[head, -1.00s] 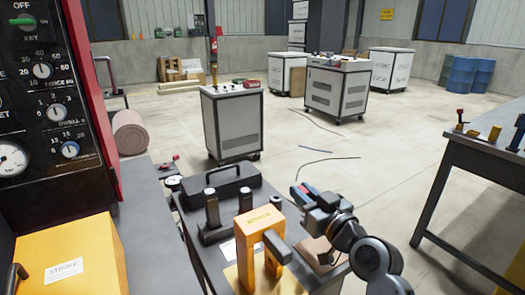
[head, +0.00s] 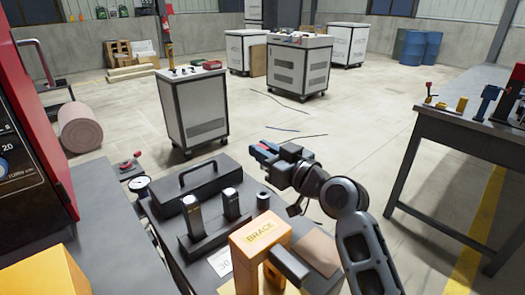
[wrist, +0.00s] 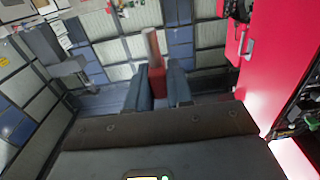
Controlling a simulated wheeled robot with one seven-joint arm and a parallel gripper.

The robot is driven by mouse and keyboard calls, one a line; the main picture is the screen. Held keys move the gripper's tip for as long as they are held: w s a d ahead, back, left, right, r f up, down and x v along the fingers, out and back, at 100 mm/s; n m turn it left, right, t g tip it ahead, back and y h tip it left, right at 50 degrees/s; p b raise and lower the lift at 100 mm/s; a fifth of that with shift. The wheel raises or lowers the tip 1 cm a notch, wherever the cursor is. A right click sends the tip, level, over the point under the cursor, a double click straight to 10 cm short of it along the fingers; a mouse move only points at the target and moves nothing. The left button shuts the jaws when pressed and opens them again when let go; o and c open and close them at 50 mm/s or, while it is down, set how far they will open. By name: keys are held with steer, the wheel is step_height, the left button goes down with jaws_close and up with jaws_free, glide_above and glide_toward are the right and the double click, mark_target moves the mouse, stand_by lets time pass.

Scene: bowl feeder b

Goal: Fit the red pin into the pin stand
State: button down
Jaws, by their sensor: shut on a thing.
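My gripper (head: 264,152) is shut on the red pin (head: 266,147), held in the air to the right of the work table. In the wrist view, the red pin (wrist: 157,80) is between the two blue-grey fingers (wrist: 158,92), with a lighter shaft beyond its red part. What appears to be the pin stand (head: 210,241) is a dark base on the table, left of and below my gripper in the head view. Two upright dark posts with pale tops stand on it. A short dark cylinder (head: 263,200) is at its right end. The pin and stand are apart.
An orange brace (head: 262,236) stands in front of the stand's right end. A black toolbox (head: 198,190) lies behind the stand. A dial gauge (head: 141,187) is at the left. A side table (head: 450,135) stands at the right, with open floor between.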

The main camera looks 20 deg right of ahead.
steer(key=shift+s+f+b, duration=0.15)
steer(key=shift+f+b, duration=2.75)
steer(key=shift+f, duration=0.05)
steer(key=shift+f+b, duration=0.35)
steer(key=shift+b, duration=0.3)
steer(key=shift+r+b, duration=0.3)
steer(key=shift+b, duration=0.5)
stand_by(3.6)
